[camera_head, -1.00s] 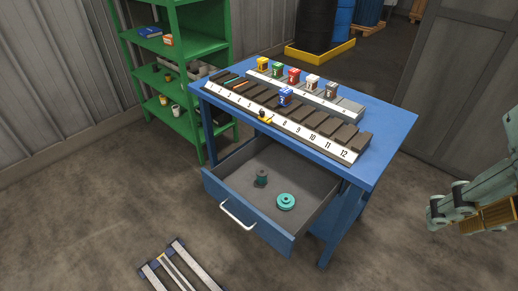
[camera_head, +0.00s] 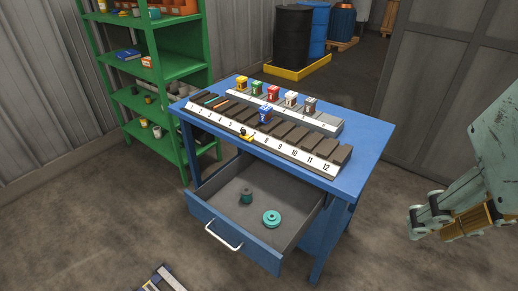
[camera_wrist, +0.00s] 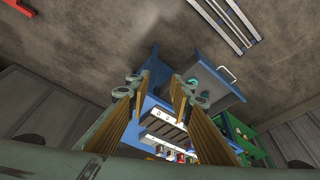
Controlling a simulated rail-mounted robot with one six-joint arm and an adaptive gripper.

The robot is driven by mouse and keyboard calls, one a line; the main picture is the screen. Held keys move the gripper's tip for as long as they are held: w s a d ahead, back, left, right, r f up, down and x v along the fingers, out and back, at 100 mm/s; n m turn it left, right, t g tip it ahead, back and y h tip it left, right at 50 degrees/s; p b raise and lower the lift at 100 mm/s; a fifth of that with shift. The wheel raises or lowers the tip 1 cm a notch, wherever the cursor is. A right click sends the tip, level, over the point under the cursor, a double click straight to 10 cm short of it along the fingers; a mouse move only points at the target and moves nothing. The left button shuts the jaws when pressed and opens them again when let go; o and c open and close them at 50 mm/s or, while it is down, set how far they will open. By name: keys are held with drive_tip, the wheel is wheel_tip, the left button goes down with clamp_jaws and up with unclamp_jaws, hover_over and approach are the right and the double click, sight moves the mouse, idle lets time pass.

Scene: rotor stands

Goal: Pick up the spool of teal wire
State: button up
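A bright teal spool (camera_head: 271,219) lies flat in the open drawer (camera_head: 207,213) of the blue table. A smaller, darker green-teal spool (camera_head: 246,195) stands upright behind it to the left. Which of the two carries teal wire is hard to tell at this size. My gripper (camera_head: 414,222) is at the right of the head view, well apart from the table and drawer. In the wrist view my gripper (camera_wrist: 157,84) is open, with nothing between its fingers. The drawer's front (camera_wrist: 213,62) shows beyond the fingers there, with the bright teal spool (camera_wrist: 193,83) partly hidden.
The blue table (camera_head: 371,150) bears a numbered rack with dark slots and several small coloured blocks. A green shelf (camera_head: 181,68) stands at the left. Barrels stand on a yellow-edged pallet (camera_head: 300,73) behind. A metal frame (camera_head: 160,280) lies on the floor in front.

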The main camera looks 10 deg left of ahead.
drive_tip(key=o, duration=0.7)
drive_tip(key=shift+o, duration=0.2)
